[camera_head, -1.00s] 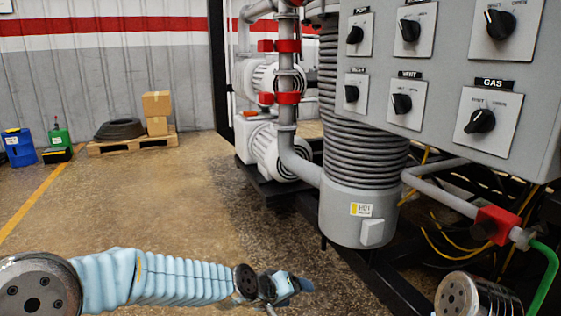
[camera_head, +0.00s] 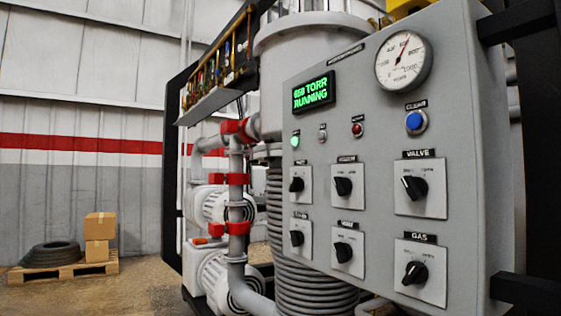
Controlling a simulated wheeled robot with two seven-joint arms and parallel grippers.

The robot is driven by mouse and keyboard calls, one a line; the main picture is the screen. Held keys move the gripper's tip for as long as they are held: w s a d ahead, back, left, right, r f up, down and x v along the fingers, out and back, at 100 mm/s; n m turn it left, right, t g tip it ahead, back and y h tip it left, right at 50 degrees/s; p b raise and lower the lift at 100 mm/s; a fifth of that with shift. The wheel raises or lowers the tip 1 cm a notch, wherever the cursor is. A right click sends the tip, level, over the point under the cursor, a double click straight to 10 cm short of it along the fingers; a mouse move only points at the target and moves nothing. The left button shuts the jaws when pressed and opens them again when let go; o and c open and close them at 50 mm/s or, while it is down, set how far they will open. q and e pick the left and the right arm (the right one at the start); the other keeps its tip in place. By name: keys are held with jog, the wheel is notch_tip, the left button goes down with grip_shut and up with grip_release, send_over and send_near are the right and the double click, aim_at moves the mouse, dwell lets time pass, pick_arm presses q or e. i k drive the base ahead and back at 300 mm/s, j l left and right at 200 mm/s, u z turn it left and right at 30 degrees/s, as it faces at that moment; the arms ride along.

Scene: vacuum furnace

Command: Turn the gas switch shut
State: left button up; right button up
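The gas switch (camera_head: 415,273) is a black rotary knob on a light square plate under a "GAS" label, at the lower right of the grey control panel. Its pointer is tilted up to the right in the head view; the small print on its plate is too blurred to read surely. Neither of my grippers shows in the head view now, and nothing is seen touching the knob.
The grey control panel (camera_head: 375,110) carries several other black knobs, including the valve switch (camera_head: 413,188) right above. A green display (camera_head: 313,93) reads "RUNNING". A dial gauge (camera_head: 403,60) and blue button (camera_head: 415,122) are higher up. A dark bar (camera_head: 528,292) juts out at right.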

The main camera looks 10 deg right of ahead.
aim_at(416, 272)
jog(key=k+j+z, duration=0.15)
jog(key=j+z, duration=0.25)
jog(key=k+j+z, duration=0.15)
jog(key=z, duration=0.2)
jog(key=k, duration=0.05)
